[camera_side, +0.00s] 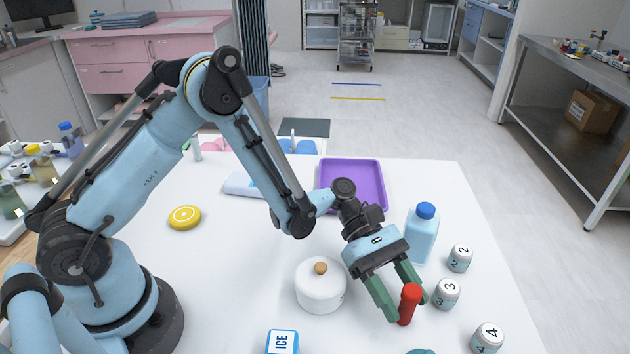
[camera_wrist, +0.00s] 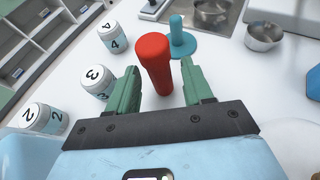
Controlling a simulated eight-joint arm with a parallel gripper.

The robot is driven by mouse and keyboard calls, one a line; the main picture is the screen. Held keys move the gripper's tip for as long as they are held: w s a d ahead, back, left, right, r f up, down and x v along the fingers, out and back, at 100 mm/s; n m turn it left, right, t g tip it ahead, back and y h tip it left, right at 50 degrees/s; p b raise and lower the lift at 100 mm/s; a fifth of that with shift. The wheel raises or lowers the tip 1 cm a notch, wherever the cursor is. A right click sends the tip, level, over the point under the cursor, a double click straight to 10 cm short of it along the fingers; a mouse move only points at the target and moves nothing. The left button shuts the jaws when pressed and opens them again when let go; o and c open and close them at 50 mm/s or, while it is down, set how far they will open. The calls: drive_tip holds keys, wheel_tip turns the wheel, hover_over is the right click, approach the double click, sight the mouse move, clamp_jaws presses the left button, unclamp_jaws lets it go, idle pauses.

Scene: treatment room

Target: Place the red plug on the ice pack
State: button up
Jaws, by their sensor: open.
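The red plug (camera_side: 409,303) stands upright on the white table toward the right front. In the wrist view the red plug (camera_wrist: 155,62) rises between and just beyond the green fingers. My gripper (camera_side: 402,302) is open around or just behind the plug, with no clear grip on it. The fingers also show in the wrist view (camera_wrist: 160,88), with a gap between them. The ice pack (camera_side: 282,342), blue and white and marked ICE, lies at the front edge of the side view, left of the plug. Its lower part is cut off.
A white lidded pot (camera_side: 320,290) stands left of my gripper. A blue-capped bottle (camera_side: 422,236) and numbered jars (camera_side: 447,293) stand to the right. A teal peg on a round base (camera_wrist: 182,42) is near the plug. A purple tray (camera_side: 350,172) lies farther back.

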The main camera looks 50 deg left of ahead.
drive_tip(key=v, duration=1)
drive_tip(key=shift+w+d+r, duration=0.15)
drive_tip(key=shift+w+r, duration=0.05)
drive_tip(key=shift+w, duration=0.1)
drive_tip(key=shift+r, duration=0.1)
drive_tip(key=s+a+r+m+t+y, duration=0.4)
drive_tip(key=a+m+y, duration=0.2)
drive_tip(key=a+m, duration=0.1)
drive_tip(key=s+a+r+m+t+y, duration=0.3)
drive_tip(key=s+a+m+t+y, duration=0.1)
drive_tip(key=a+m, duration=0.4)
drive_tip(key=t+y, duration=0.1)
drive_tip(key=y, duration=0.1)
drive_tip(key=shift+r+t+y, duration=0.3)
drive_tip(key=shift+r+y, duration=0.1)
drive_tip(key=shift+o, duration=0.9)
drive_tip(key=shift+a+m, duration=0.25)
drive_tip(key=shift+m, duration=0.05)
